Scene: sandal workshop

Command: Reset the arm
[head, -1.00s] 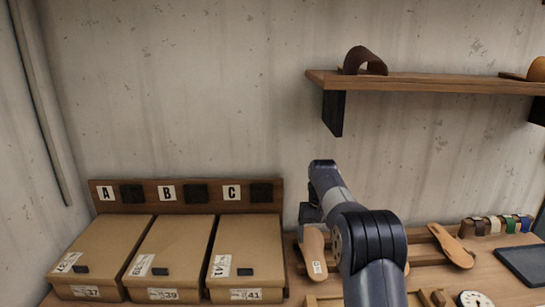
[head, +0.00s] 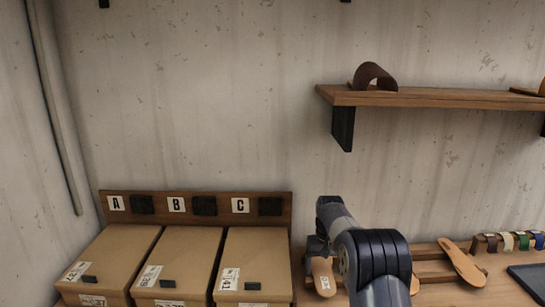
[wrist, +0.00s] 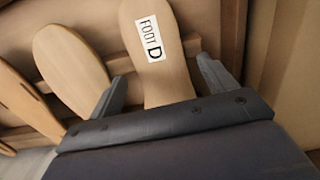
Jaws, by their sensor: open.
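My arm rises from the bottom of the head view, right of the boxes. My gripper shows in the wrist view (wrist: 165,95), its two fingers spread wide apart. A wooden sole labelled "FOOT D" (wrist: 168,75) shows between and beyond the fingers. I cannot tell how far it is from them, but nothing looks clamped. In the head view part of a labelled sole (head: 323,278) shows just left of my arm, and the fingertips are hidden there.
Three lidded cardboard boxes (head: 185,262) stand at left before a board (head: 222,208) marked A, B, C. A wooden shelf (head: 430,97) bears a dark brown strap (head: 374,75). Another sole (head: 462,264) lies on the rack at right, near several coloured straps (head: 507,242) and a dark tray (head: 530,277).

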